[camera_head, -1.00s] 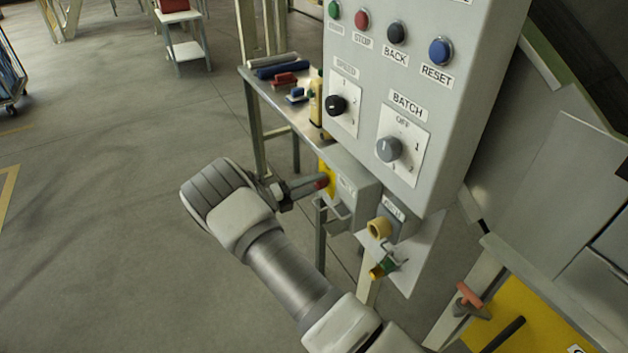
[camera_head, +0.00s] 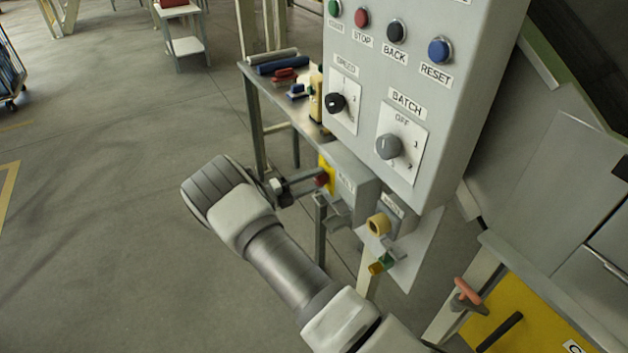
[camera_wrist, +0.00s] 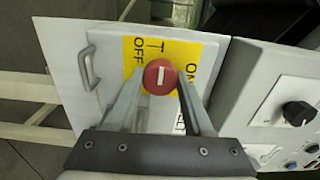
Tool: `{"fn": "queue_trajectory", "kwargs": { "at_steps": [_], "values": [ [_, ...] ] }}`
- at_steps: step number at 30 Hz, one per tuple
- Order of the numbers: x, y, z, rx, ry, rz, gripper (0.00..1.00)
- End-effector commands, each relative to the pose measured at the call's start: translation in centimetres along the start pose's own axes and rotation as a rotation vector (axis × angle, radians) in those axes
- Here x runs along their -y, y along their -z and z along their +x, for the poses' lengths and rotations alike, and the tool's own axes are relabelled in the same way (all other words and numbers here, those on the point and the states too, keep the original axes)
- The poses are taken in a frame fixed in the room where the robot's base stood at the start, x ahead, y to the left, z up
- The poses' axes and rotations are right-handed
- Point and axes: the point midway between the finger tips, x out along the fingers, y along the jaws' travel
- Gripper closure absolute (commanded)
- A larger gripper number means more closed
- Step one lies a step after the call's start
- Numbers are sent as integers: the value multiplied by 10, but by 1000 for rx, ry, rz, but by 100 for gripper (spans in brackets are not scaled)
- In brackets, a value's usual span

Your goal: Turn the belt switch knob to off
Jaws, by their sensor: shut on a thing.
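The red belt switch knob (camera_wrist: 160,78) has a white pointer line, which stands upright in the wrist view. It sits on a yellow plate (camera_wrist: 180,52) with OFF lettered to its left and ON to its right. The plate is on a light grey switch box (camera_wrist: 105,58). My gripper (camera_wrist: 160,92) has a finger on each side of the knob and is shut on it. In the head view my gripper (camera_head: 308,185) reaches the box from the left, and the knob (camera_head: 321,181) is partly hidden by the fingers.
The large grey control panel (camera_head: 460,120) stands right of the box, with SPEED (camera_head: 337,103) and BATCH (camera_head: 389,146) knobs and several push buttons. A bench (camera_head: 262,86) with tools is behind.

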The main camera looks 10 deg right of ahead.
Motion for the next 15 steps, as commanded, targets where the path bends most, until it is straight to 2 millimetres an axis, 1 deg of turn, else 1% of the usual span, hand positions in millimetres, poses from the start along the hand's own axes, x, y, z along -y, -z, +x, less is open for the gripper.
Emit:
{"fn": "queue_trajectory", "kwargs": {
  "at_steps": [1, 5, 6, 15],
  "values": [
    [-1, 0, -1, 1, 0, -3, 44],
    [0, 0, 0, 1, 0, -2, 20],
    [0, 0, 0, 1, 0, -2, 19],
    [0, 0, -2, 1, 0, 0, 19]
  ]
}}
